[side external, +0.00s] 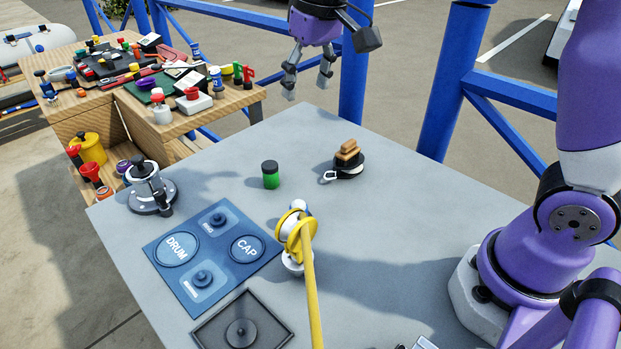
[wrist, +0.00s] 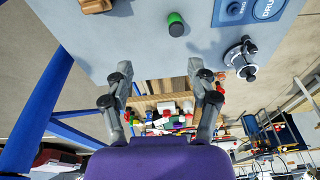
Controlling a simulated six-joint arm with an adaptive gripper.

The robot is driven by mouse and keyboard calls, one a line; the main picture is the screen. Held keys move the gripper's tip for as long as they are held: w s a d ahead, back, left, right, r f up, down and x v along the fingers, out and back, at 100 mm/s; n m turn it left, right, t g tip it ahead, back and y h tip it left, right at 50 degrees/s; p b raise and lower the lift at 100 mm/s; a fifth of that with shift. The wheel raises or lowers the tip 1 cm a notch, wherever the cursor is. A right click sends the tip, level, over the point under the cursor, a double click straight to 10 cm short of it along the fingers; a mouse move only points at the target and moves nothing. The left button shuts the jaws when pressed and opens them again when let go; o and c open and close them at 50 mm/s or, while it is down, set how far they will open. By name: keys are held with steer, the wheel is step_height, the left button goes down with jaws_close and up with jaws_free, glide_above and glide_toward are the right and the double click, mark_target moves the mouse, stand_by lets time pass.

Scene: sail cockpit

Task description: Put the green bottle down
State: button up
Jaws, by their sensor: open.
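The green bottle (side external: 270,175) with a dark cap stands upright on the grey table (side external: 390,235), right of the blue mat's upper corner. It also shows in the wrist view (wrist: 176,25), near the top. My gripper (side external: 308,90) is raised above the table's far edge, behind and above the bottle, well apart from it. Its two fingers are spread with nothing between them, as the wrist view (wrist: 163,95) also shows.
A blue mat (side external: 215,262) marked DRUM and CAP, a black metal fitting (side external: 150,190), a yellow-and-white device (side external: 295,240) and a black block with wooden pieces (side external: 346,163) stand around the bottle. A cluttered wooden bench (side external: 165,130) and blue rails (side external: 440,80) lie beyond.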

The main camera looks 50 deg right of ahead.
steer(key=s+d+f+t, duration=0.1)
steer(key=s, duration=0.7)
steer(key=s+d+f+n+t, duration=0.1)
steer(key=s+f+t, duration=0.1)
steer(key=s, duration=0.6)
steer(key=shift+d+f, duration=0.2)
steer(key=shift+d, duration=0.2)
